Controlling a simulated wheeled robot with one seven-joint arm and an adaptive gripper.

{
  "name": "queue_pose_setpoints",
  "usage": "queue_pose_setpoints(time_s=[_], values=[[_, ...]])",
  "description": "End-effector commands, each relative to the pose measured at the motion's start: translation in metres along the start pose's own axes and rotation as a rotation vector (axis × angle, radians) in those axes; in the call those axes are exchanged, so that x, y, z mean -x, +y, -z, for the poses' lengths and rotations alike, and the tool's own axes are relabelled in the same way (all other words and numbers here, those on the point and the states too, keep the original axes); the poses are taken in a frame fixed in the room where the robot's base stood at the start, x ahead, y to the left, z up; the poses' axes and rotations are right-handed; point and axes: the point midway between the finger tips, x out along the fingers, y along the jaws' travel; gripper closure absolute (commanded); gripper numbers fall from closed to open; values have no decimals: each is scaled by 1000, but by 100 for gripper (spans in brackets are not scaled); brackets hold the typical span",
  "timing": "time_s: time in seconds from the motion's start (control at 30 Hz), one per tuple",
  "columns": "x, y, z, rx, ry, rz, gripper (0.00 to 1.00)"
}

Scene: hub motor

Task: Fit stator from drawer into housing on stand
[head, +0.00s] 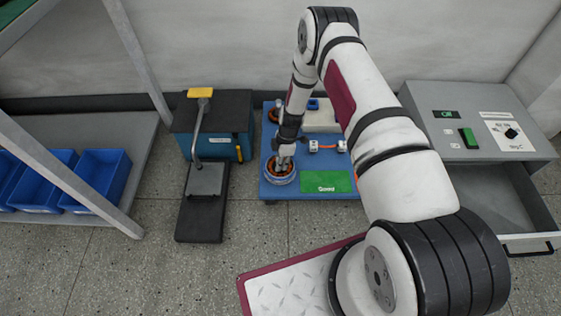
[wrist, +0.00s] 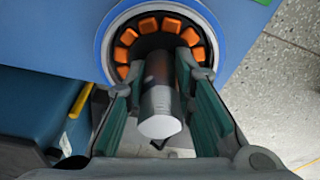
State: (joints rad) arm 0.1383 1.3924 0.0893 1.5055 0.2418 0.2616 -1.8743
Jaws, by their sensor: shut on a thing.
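The stator (wrist: 125,54), a ring of orange coils around a silver shaft, stands below my gripper (wrist: 160,110) in the wrist view. My gripper's green-padded fingers are shut on the silver shaft. The pale round rim of the housing (wrist: 104,50) surrounds the coils, so the stator is at or inside its mouth; I cannot tell how deep. In the head view the housing (head: 281,181) is at the front left of the blue board, with my gripper (head: 284,158) right above it. The drawer (head: 505,205) at the right is open, and its visible inside looks empty.
The blue board (head: 300,189) also carries another orange-coiled part (head: 273,114), small white-and-orange parts (head: 328,146) and a green panel (head: 325,181). A lever press (head: 205,180) stands to its left. A grey control cabinet (head: 470,105) is at right, blue bins (head: 95,178) at far left.

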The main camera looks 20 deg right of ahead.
Motion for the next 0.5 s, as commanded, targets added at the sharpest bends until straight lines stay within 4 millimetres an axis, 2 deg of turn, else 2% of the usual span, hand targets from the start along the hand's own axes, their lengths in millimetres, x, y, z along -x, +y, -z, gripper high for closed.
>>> queue_pose_setpoints(time_s=[0.2,0.23,0.3,0.33,0.5], values=[[1,1,0,0,0,-1,100],[1,1,0,0,0,-1,73],[0,1,0,0,0,-1,57],[0,0,0,0,0,-1,54],[0,0,0,0,0,0,54]])
